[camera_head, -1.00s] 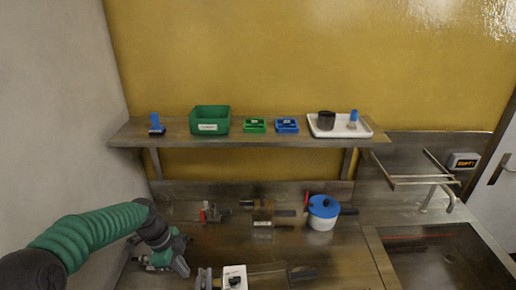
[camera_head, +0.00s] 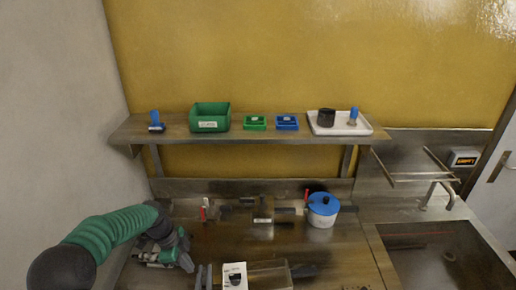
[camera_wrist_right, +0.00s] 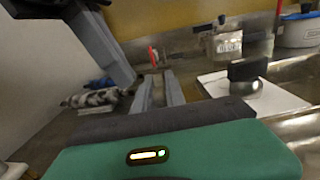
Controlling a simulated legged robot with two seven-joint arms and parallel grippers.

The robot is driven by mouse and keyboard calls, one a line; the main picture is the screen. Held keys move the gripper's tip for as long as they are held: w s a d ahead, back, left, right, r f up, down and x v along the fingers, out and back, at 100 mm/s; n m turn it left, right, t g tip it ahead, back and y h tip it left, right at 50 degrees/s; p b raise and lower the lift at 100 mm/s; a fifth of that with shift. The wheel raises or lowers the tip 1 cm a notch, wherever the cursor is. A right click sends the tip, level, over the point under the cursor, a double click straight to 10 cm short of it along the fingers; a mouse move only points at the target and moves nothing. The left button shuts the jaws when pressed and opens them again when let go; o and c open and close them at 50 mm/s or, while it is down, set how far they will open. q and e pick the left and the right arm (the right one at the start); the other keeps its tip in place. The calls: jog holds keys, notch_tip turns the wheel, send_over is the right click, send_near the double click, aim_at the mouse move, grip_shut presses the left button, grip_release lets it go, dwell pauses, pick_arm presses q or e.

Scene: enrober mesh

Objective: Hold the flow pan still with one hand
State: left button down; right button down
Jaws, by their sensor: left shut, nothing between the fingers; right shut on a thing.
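The flow pan seems to be the shallow, see-through grey tray (camera_head: 270,274) at the bottom edge of the head view, right of a white plate (camera_head: 235,268); its near part is cut off. My right gripper (camera_head: 204,274) shows only as two upright grey fingers left of the plate. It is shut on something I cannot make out. In the right wrist view its grey fingers (camera_wrist_right: 158,92) stand beyond a green housing, left of the white plate (camera_wrist_right: 283,103) with its dark knob. My left gripper (camera_head: 174,256) is shut and empty over the bench's left side, apart from the tray.
A blue-lidded white pot (camera_head: 322,212) and a labelled metal device (camera_head: 263,211) stand at the back of the bench. A shelf (camera_head: 180,132) above holds a green bin (camera_head: 210,116), small boxes and a white tray (camera_head: 318,130). A sink (camera_head: 440,255) lies right.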

pick_arm(q)
jog(key=shift+f, duration=0.35)
jog(key=shift+s+d, duration=0.25)
jog(key=shift+d, duration=0.3)
dwell(0.9)
jog(key=shift+s, duration=0.15)
jog(key=shift+s, duration=1.4)
